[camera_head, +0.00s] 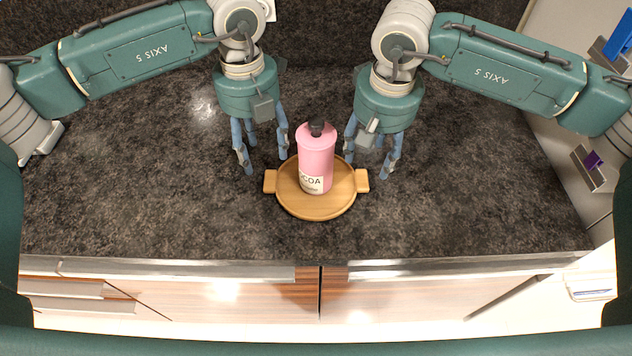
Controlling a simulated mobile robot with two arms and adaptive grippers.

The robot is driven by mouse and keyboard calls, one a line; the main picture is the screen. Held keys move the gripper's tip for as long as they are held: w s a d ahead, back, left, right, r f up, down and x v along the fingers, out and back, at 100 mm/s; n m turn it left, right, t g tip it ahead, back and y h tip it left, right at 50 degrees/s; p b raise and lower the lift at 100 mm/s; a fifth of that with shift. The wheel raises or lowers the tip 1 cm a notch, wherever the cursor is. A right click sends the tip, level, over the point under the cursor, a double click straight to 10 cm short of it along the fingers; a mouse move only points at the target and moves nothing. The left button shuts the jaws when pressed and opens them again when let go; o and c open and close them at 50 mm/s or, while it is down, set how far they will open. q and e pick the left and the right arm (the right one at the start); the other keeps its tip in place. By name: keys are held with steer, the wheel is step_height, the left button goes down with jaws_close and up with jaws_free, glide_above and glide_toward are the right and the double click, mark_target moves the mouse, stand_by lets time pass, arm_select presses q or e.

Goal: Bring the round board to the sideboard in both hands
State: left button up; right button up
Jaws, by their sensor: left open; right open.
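The round wooden board (318,209) lies on the dark countertop near its front edge, with a small handle on its left and another on its right. A pink bottle (318,160) with a black top and a label ending in "COA" stands upright on it. My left gripper (266,168) is open, fingers pointing down, just behind the left handle (270,181). My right gripper (369,170) is open, fingers pointing down, just behind the right handle (362,181). Both look empty. I cannot tell whether any finger touches the board.
The dark speckled countertop (130,190) is clear to the left and right of the board. Its front edge (440,262) runs above wood-grain drawers (230,290). A pale panel with blue and purple items (594,160) stands at the right. A dark backsplash closes the back.

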mark_target(267, 179)
arm_select(q)
step_height(267, 179, down, 9)
steer(key=shift+r, duration=0.15)
arm_select(e)
steer(key=f, duration=0.5)
steer(key=w+f, duration=0.1)
steer(key=f, duration=0.2)
steer(key=shift+f, duration=0.35)
arm_select(q)
jaws_close()
arm_select(e)
jaws_close()
